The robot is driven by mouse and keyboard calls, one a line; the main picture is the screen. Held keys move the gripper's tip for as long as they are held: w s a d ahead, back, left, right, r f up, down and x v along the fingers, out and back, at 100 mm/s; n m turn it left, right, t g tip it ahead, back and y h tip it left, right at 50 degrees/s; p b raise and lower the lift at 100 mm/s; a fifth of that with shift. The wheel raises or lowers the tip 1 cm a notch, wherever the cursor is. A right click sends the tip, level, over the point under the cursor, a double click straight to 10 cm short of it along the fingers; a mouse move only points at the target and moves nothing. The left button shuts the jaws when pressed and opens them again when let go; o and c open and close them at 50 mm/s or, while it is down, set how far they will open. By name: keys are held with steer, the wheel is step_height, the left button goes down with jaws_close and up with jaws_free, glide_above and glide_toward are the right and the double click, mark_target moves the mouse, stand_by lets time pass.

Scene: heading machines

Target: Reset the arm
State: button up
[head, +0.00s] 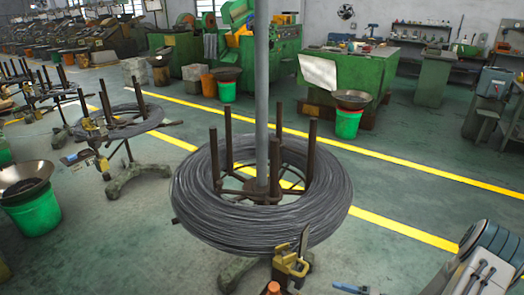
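My gripper is not in view in the head view. A pale grey, rounded shape with dark slots (485,268) cuts into the lower right corner. It may be a link of my own arm, but I cannot tell for sure. No fingertips show, so the gripper's opening and anything it may hold are hidden.
A large wire coil (315,212) on a post stand fills the middle front, with a tall grey pole (262,90) rising at its centre. A yellow tool (291,264) is before it. Green bucket (36,212) stands left. Green floor right of the coil (420,180) is clear.

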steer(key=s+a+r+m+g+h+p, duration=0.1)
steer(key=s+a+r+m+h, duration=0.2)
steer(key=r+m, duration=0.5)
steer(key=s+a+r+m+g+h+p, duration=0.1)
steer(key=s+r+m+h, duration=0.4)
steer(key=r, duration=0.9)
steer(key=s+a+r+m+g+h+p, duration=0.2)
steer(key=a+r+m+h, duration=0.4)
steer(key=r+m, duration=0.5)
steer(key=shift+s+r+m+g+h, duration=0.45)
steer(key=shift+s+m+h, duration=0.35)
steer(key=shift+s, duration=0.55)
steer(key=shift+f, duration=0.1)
